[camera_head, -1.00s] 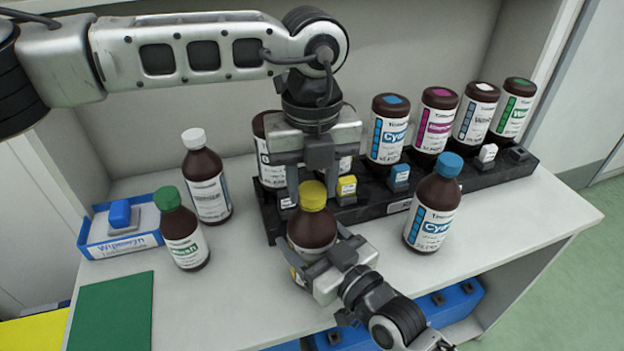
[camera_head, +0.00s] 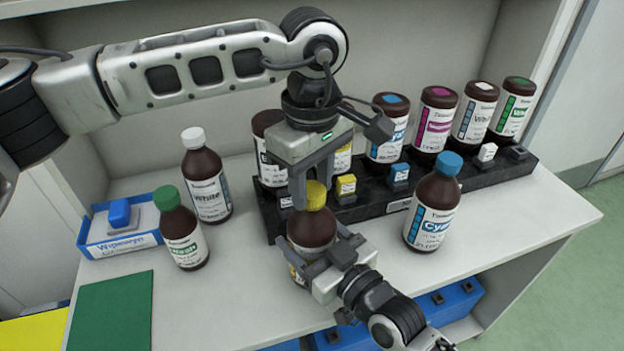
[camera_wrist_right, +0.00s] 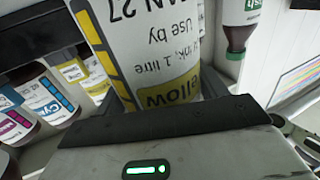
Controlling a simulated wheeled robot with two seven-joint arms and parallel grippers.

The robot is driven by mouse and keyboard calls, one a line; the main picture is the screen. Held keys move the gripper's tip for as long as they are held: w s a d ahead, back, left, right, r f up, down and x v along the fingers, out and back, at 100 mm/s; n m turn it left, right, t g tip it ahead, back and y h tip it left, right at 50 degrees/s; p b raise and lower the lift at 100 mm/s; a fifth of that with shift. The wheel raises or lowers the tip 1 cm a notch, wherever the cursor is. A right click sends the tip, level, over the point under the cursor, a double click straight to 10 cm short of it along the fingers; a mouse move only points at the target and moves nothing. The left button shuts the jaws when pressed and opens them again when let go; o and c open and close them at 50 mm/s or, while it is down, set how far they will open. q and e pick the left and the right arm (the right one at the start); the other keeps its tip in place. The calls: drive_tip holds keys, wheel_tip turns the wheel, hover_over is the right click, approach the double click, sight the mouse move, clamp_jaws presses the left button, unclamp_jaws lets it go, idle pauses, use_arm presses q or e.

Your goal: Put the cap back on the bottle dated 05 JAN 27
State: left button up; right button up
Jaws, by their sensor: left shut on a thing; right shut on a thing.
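The brown bottle with a yellow label (camera_head: 312,229) stands upright near the front of the bench. In the right wrist view its label (camera_wrist_right: 150,45) is upside down and reads "Yellow", "1 litre", "Use by" and a date ending "AN 27"; the rest of the date is cut off. My right gripper (camera_head: 320,258) is shut around the bottle's body from the front. The yellow cap (camera_head: 315,196) is at the bottle's top, and my left gripper (camera_head: 314,188) is shut on it from above. I cannot tell how tightly the cap sits on the neck.
A black rack (camera_head: 375,207) with several bottles and coloured blocks runs behind. A cyan-capped bottle (camera_head: 433,210) stands right; white-capped (camera_head: 206,185) and green-capped (camera_head: 183,232) bottles stand left.

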use_arm(q)
drive_tip(key=m, duration=0.4)
drive_tip(key=o, duration=1.1)
drive_tip(key=shift+r, duration=2.25)
drive_tip(key=shift+c, duration=0.3)
